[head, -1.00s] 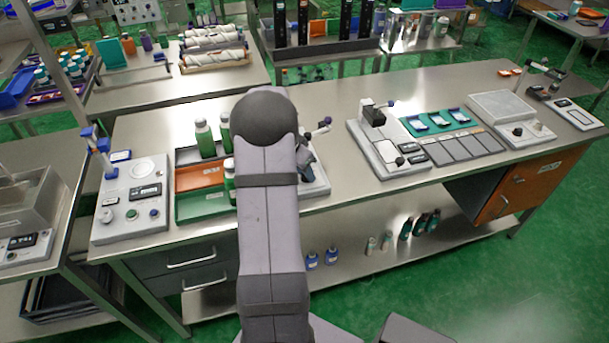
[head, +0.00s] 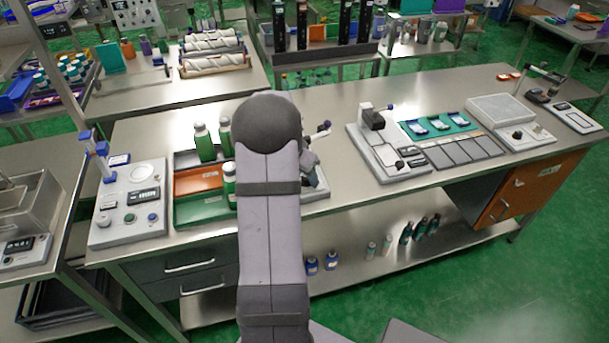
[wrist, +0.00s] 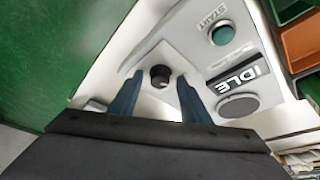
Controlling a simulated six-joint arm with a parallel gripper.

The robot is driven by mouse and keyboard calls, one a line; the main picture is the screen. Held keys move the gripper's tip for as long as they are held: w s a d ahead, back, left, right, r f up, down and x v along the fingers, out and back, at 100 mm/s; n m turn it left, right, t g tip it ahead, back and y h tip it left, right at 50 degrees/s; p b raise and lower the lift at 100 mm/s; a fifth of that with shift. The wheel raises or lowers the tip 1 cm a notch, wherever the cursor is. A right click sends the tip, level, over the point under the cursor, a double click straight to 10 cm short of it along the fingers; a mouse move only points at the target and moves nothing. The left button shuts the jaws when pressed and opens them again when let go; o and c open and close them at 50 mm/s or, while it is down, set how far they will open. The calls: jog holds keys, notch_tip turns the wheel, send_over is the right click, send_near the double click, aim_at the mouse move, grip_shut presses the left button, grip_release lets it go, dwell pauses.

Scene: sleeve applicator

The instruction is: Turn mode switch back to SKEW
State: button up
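The mode switch is a small black round knob (wrist: 160,76) on the light grey panel of the applicator (wrist: 190,48) in the wrist view. Its position marks cannot be read. My gripper (wrist: 159,80) is open, with one dark blue finger on each side of the knob. Gaps show between the knob and both fingers. Whether the fingertips reach down beside it or are above it, I cannot tell. A green START button (wrist: 222,33) and a display reading IDLE (wrist: 240,77) are on the same panel. In the head view my arm hides the gripper and the knob.
Beside the panel are a green tray and an orange tray (wrist: 300,42); the orange tray also shows in the head view (head: 197,181), with green bottles (head: 204,143) close by. Another control unit (head: 128,205) stands at left.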

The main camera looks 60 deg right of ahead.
jog(key=b+v, duration=0.2)
jog(key=v, duration=0.5)
jog(key=shift+r, duration=0.2)
dwell(0.6)
jog(key=s+a+f+n+y, duration=0.2)
jog(key=a+f+n, duration=0.25)
jog(key=a, duration=0.45)
jog(key=s+a+f+n+y, duration=0.2)
jog(key=a+f+n, duration=0.25)
jog(key=a, duration=0.45)
jog(key=w+a+r+n, duration=0.1)
jog(key=a+n, duration=0.4)
jog(key=a, duration=0.8)
jog(key=w+a+r+n, duration=0.2)
jog(key=a+n, duration=0.3)
jog(key=a, duration=0.9)
jog(key=shift+w+r+n+t+y, duration=0.25)
jog(key=shift+w+n+t+y, duration=0.05)
jog(key=shift+n+t, duration=0.1)
